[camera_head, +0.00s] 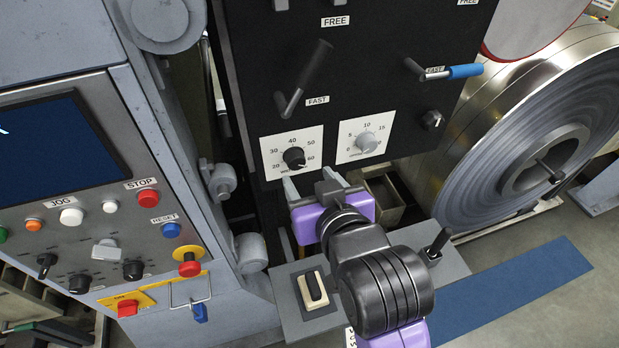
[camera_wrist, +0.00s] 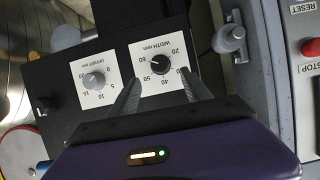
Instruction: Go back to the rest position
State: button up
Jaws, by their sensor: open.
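My gripper (camera_head: 316,184) is open and empty in front of the black panel (camera_head: 266,82). Its two grey fingers point toward the black width knob (camera_head: 294,157) on its white scale plate. In the wrist view, the fingers (camera_wrist: 158,95) stand apart, with the width knob (camera_wrist: 158,64) seen between and beyond them. Whether a fingertip touches the knob or plate cannot be told. The grey offset knob (camera_head: 366,142) sits on a second white plate to the right, and it also shows in the wrist view (camera_wrist: 94,80).
A control console (camera_head: 100,245) with a screen, buttons and knobs stands at left. A shelf with a rocker switch (camera_head: 313,289) and a small joystick (camera_head: 438,243) lies below my arm. Levers (camera_head: 303,80) stick out from the panel above. A large steel coil (camera_head: 540,140) is at right.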

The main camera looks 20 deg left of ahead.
notch_tip(320, 180, up, 6)
jog(key=d+t+y, duration=0.2)
jog(key=t, duration=0.2)
jog(key=s+d+f+m+t+h+b, duration=0.1)
jog(key=s+d+f+m+h, duration=0.2)
jog(key=d, duration=0.4)
jog(key=s+d+f+m+t, duration=0.1)
jog(key=s+d+f+t, duration=0.1)
jog(key=s+d+f, duration=0.3)
jog(key=s+d+f+m+g+h+b, duration=0.1)
jog(key=s+d+f+h, duration=0.2)
jog(key=s+d+f, duration=0.2)
jog(key=s+d+f+m+g+h+b, duration=0.1)
jog(key=s+d+f, duration=0.4)
jog(key=s+d, duration=0.7)
jog(key=s+g+h, duration=0.1)
jog(key=s+h, duration=0.1)
jog(key=s, duration=0.6)
jog(key=shift+m+h, duration=0.3)
jog(key=shift+m, duration=0.1)
jog(key=shift+w, duration=0.1)
jog(key=shift+c, duration=0.5)
